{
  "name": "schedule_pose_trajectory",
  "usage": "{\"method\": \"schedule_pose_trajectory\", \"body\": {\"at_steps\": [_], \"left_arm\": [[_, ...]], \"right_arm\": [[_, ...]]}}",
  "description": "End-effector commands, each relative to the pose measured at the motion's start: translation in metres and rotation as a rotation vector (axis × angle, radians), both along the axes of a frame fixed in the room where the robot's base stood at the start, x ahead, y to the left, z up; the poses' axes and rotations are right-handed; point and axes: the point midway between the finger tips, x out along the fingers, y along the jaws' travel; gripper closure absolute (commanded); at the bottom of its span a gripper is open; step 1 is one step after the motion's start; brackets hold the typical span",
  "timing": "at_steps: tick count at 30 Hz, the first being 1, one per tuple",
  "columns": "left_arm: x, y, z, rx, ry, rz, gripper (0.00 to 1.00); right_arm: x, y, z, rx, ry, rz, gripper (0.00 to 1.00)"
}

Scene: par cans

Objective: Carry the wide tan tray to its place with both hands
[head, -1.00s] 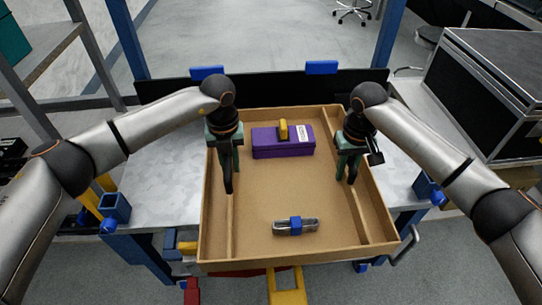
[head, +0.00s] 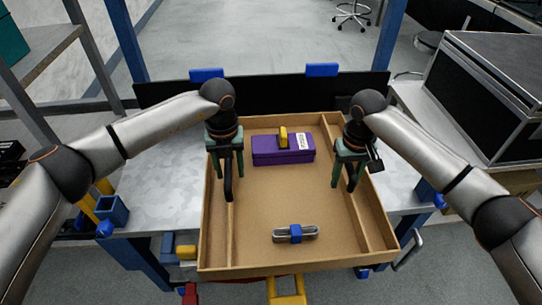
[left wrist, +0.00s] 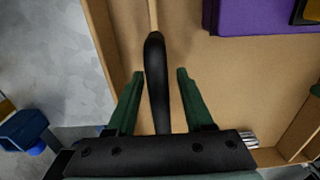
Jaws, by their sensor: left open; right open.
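The wide tan tray (head: 290,205) rests low over the workbench in the head view, its front edge toward me. It has a black handle on each side, the left handle (head: 228,188) and the right handle (head: 352,180). My left gripper (head: 227,168) is open, with its green fingers on either side of the left handle; the left wrist view shows this handle (left wrist: 156,85) standing between the spread fingertips (left wrist: 160,73). My right gripper (head: 349,176) is open around the right handle. Whether the fingers touch the handles is unclear.
In the tray lie a purple box (head: 283,152) with a yellow handle and a grey tool with a blue middle (head: 295,233). Blue stops (head: 322,70) stand behind the tray. A black case (head: 482,90) is at right. The grey bench top (head: 160,185) is bare at left.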

Motion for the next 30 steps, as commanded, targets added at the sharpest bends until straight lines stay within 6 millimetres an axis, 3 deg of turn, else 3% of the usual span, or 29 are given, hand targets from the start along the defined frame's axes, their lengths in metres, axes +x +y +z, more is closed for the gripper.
{"method": "schedule_pose_trajectory", "body": {"at_steps": [9,15,23,30], "left_arm": [[0.001,0.000,0.066,0.000,-0.005,-0.001,0.48],[0.001,0.000,0.099,0.001,-0.003,0.000,0.48],[0.000,0.000,0.113,0.000,0.000,0.000,0.48],[0.000,0.000,0.112,0.000,0.000,0.000,0.48]], "right_arm": [[0.000,0.000,0.000,0.000,0.000,0.000,0.48],[0.000,0.000,0.000,0.000,0.000,0.000,0.48],[0.000,0.000,0.008,0.000,-0.001,0.000,0.48],[0.001,0.001,0.054,0.002,-0.005,0.002,0.48]]}}
